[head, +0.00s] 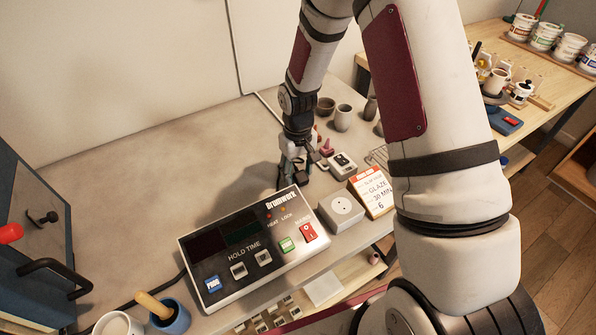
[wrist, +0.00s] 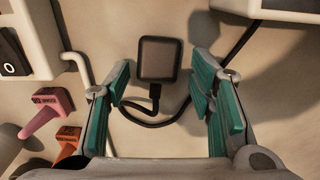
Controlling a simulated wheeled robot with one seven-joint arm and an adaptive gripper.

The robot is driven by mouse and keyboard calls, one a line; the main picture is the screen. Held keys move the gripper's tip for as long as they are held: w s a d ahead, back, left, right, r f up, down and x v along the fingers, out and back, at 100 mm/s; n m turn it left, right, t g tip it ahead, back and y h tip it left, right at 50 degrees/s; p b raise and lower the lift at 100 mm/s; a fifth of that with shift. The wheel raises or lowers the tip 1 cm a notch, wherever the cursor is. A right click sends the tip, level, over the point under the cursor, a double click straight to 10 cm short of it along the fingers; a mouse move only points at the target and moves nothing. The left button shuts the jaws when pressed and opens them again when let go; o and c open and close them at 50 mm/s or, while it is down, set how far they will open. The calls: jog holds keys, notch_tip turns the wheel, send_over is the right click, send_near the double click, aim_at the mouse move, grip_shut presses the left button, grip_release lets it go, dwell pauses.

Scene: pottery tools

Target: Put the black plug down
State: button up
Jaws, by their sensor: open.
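The black plug (wrist: 160,58) shows in the wrist view as a dark square block on the beige worktop. Its black cable (wrist: 150,122) leaves the near side and curls to the right. My gripper (wrist: 160,92) is open, with one green-padded finger on each side of the cable. The plug lies just beyond the fingertips, and neither finger touches it. In the head view my gripper (head: 294,165) points down, low over the worktop behind the control box. I cannot make out the plug clearly there.
A white socket block (head: 341,210), a glaze card (head: 372,190) and a small switch box (head: 342,164) stand to the right.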

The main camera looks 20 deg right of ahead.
aim_at(298, 172)
notch_tip(298, 172, up, 13)
jog(key=b, duration=0.1)
jog(key=s+r+m+t, duration=0.1)
jog(key=s+r, duration=0.4)
jog(key=r, duration=0.3)
jog(key=s+r+t, duration=0.2)
jog(key=s+r, duration=0.3)
jog(key=r, duration=0.2)
jog(key=s+r+t, duration=0.1)
jog(key=s+r, duration=0.1)
jog(key=s, duration=0.5)
jog(key=s+r+m+t, duration=0.1)
jog(key=s+r, duration=0.2)
jog(key=s, duration=0.4)
jog(key=shift+r, duration=0.25)
